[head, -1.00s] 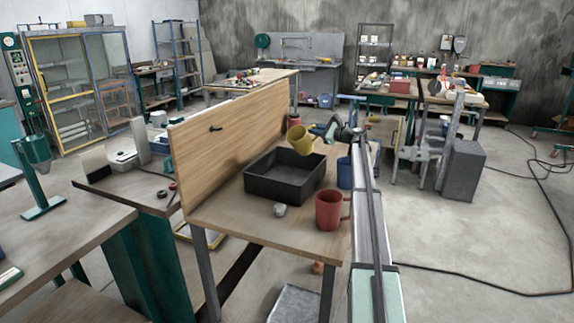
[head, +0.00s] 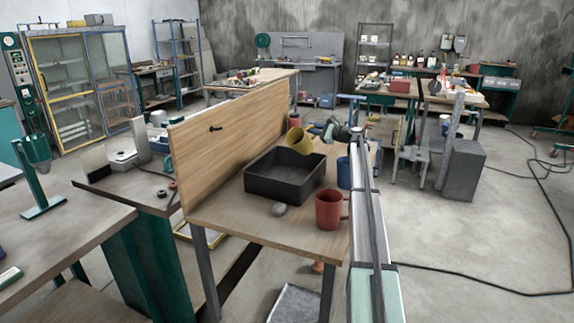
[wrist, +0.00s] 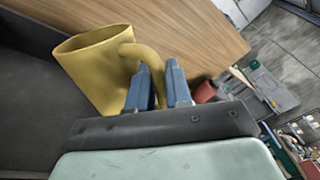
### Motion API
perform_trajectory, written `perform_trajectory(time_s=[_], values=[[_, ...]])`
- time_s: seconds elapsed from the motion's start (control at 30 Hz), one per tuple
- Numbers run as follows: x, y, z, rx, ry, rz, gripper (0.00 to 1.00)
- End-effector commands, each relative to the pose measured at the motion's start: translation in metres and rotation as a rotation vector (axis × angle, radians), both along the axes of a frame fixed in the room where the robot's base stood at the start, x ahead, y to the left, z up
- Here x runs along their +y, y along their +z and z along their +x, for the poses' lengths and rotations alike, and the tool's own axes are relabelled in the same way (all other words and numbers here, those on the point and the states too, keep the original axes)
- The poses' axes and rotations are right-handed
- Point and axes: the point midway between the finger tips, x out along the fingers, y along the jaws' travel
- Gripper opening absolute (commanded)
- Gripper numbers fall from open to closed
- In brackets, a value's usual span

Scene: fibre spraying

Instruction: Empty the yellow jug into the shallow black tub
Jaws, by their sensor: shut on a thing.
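The yellow jug (head: 298,140) is held tilted over the back right of the shallow black tub (head: 285,189), its mouth to the left. My gripper (head: 318,129) is shut on its handle. In the wrist view the jug (wrist: 95,68) shows its mouth toward the upper left, and the gripper's blue fingers (wrist: 160,85) close on the handle. The tub (wrist: 30,110) lies below and left of the jug there. No contents show in the jug or pouring from it. The tub's dark floor looks empty from the head view.
A red mug (head: 328,210) stands on the wooden table (head: 240,220) at the front right. A blue container (head: 345,172) stands behind it, partly hidden by my arm. A grey stone-like lump (head: 279,209) lies before the tub. A tall wooden panel (head: 225,140) borders the table's left.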

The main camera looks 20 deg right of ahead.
Motion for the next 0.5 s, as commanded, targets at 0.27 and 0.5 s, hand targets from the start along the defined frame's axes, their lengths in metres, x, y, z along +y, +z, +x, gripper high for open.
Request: perform_trajectory(time_s=[0.27, 0.5], values=[[0.0021, 0.0055, -0.0005, -0.020, -0.001, -0.031, 0.00], [0.0038, 0.0090, -0.0014, -0.035, -0.002, -0.061, 0.00]])
